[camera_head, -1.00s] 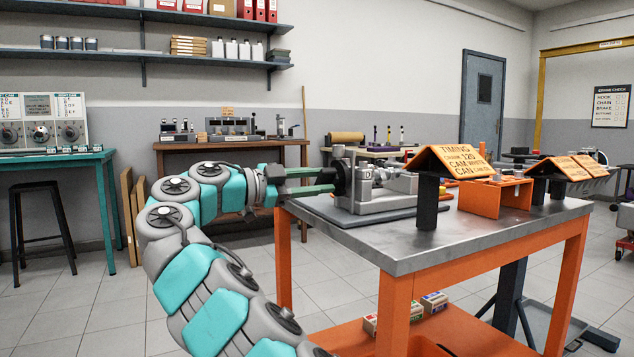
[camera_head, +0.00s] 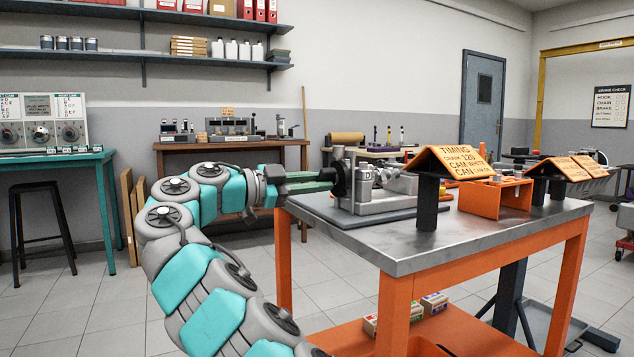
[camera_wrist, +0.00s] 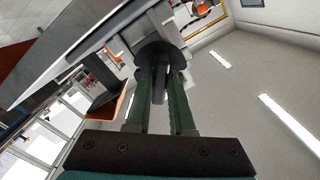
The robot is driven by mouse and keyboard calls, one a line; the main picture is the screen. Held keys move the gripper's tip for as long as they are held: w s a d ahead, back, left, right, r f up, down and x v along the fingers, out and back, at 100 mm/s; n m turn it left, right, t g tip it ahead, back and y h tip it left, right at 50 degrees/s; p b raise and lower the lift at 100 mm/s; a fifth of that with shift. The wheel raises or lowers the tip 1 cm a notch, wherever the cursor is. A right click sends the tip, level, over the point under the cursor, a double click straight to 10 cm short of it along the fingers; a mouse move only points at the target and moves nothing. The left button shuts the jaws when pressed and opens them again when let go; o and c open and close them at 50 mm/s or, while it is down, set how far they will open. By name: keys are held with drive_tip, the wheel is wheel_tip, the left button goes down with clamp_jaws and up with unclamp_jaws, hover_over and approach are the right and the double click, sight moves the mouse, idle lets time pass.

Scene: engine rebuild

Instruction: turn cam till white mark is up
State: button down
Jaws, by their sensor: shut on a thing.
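The grey timing fixture (camera_head: 372,203) stands on a dark base plate at the left end of the steel-topped orange table. A dark round cam disc (camera_head: 340,178) faces left on its near side; it also shows in the wrist view (camera_wrist: 160,53). My gripper (camera_head: 331,178) reaches in from the left with its green fingers up against the disc. In the wrist view my gripper (camera_wrist: 161,78) is shut around a short grey shaft (camera_wrist: 159,92) in front of the disc. No white mark can be made out in either view.
A tented orange sign (camera_head: 455,160) on a black post stands close to the right of the fixture. An orange bracket box (camera_head: 495,197) and a second sign (camera_head: 572,168) are farther right. The table's front steel strip (camera_head: 440,252) is clear.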

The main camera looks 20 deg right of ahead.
drive_tip(key=n+p, duration=0.2)
drive_tip(key=n, duration=0.4)
drive_tip(key=shift+s+r+p, duration=0.1)
drive_tip(key=shift+r+p, duration=0.05)
drive_tip(key=shift+p, duration=0.15)
drive_tip(key=n+p, duration=0.4)
drive_tip(key=n, duration=0.2)
drive_tip(key=shift+r+n, duration=0.1)
drive_tip(key=shift+n, duration=0.2)
drive_tip(key=n+p, duration=0.3)
drive_tip(key=shift+n, duration=0.3)
drive_tip(key=n+p, duration=0.3)
drive_tip(key=shift+n+p, duration=0.3)
drive_tip(key=n+p, duration=0.1)
drive_tip(key=n, duration=0.4)
drive_tip(key=shift+p, duration=0.3)
drive_tip(key=shift+n, duration=0.3)
drive_tip(key=c, duration=0.8)
unclamp_jaws()
